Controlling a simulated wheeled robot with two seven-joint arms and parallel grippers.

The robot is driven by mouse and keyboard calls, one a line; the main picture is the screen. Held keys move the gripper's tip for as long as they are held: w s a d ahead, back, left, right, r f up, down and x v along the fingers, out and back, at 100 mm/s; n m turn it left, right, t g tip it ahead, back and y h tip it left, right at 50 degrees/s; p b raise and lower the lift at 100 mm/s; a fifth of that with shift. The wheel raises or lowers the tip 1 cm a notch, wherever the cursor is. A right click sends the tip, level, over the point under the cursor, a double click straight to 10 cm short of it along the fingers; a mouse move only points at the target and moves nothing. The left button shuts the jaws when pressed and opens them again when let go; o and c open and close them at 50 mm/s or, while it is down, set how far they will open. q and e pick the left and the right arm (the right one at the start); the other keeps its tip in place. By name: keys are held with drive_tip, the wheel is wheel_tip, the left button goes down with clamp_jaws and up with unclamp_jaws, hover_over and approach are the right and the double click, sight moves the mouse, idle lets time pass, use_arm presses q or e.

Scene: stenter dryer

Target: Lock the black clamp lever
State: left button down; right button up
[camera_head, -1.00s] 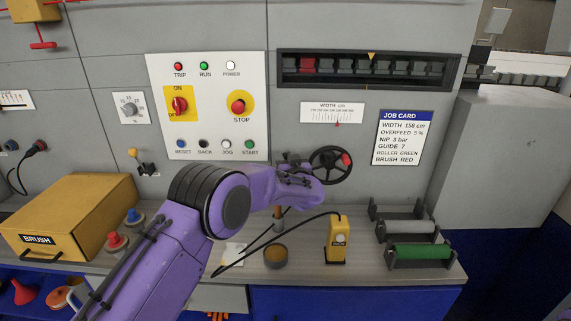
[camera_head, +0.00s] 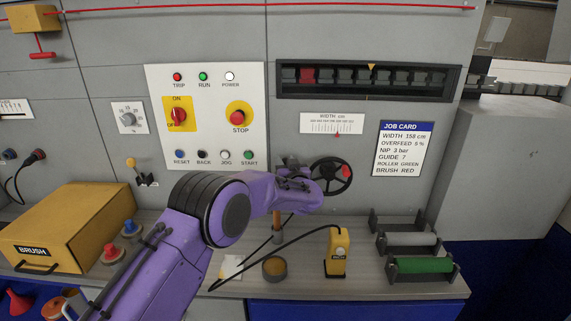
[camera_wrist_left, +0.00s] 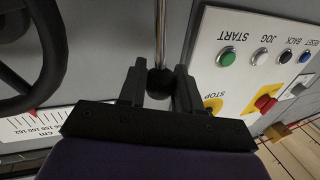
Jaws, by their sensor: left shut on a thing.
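The black clamp lever is a metal rod with a round black knob (camera_wrist_left: 160,84), seen close up in the left wrist view. My left gripper (camera_wrist_left: 159,92) has its two dark fingers on either side of the knob and is shut on it. In the head view my purple left arm reaches across to the machine front, and the left gripper (camera_head: 290,166) is small and partly hidden by my wrist, just left of the black handwheel (camera_head: 331,178). The lever's base is hidden there. My right gripper is not in view.
The handwheel with its red knob (camera_head: 347,171) is close beside my gripper. The control panel (camera_head: 206,130) is to the left. A yellow pendant (camera_head: 338,252), a round tin (camera_head: 274,268) and rollers (camera_head: 420,264) stand on the bench below.

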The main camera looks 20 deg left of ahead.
use_arm(q)
drive_tip(key=c, duration=0.8)
unclamp_jaws()
drive_tip(key=shift+w+r, duration=0.1)
drive_tip(key=shift+r, duration=0.25)
drive_tip(key=shift+d+f, duration=0.1)
drive_tip(key=shift+d+f, duration=0.1)
drive_tip(key=shift+f, duration=0.05)
drive_tip(key=b+v, duration=0.3)
drive_tip(key=v, duration=0.7)
drive_tip(key=shift+s+d, duration=0.1)
drive_tip(key=shift+s, duration=0.1)
